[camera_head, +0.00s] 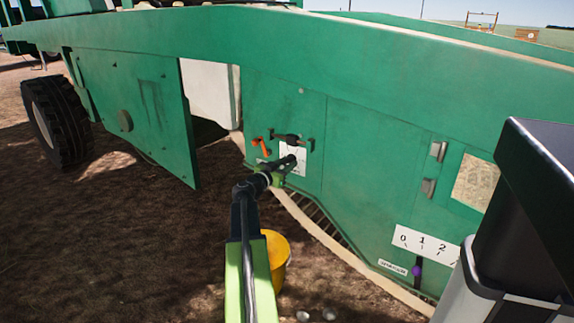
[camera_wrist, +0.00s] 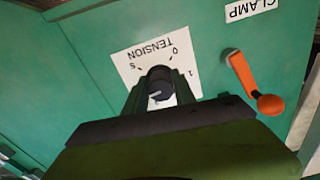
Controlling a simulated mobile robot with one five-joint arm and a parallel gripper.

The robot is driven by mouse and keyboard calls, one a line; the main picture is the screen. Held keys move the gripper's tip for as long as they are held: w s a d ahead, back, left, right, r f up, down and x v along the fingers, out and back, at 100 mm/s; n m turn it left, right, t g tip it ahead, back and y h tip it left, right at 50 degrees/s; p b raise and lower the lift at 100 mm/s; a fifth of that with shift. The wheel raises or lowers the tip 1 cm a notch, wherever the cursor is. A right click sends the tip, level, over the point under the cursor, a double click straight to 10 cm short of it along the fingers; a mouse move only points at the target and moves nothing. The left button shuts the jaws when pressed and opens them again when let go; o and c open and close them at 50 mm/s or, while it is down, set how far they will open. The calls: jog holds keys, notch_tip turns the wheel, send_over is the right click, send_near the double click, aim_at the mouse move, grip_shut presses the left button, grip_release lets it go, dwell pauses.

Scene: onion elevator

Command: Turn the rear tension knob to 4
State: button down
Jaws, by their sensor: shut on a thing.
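The rear tension knob (camera_wrist: 158,80) is dark and round, on a white dial plate marked TENSION (camera_wrist: 135,62). The plate appears upside down in the wrist view, with 0, 1 and 5 readable; the other numbers are hidden. My gripper (camera_wrist: 159,100) is shut on the knob, one finger on each side. A small pale mark shows on the knob, but I cannot tell which number it points to. In the head view my gripper (camera_head: 284,166) reaches the green panel and partly covers the white dial plate (camera_head: 293,153).
An orange clamp lever (camera_wrist: 255,84) sits close beside the dial; it also shows in the head view (camera_head: 262,146). A black handle (camera_head: 292,138) is just above. A yellow bucket (camera_head: 278,258) stands below my arm. A numbered scale (camera_head: 425,245) with a purple knob (camera_head: 417,270) is lower right.

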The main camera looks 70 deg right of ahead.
jog(key=c, duration=1)
grip_release()
jog(key=shift+c, duration=0.2)
jog(key=v, duration=1.7)
jog(key=shift+a, duration=0.25)
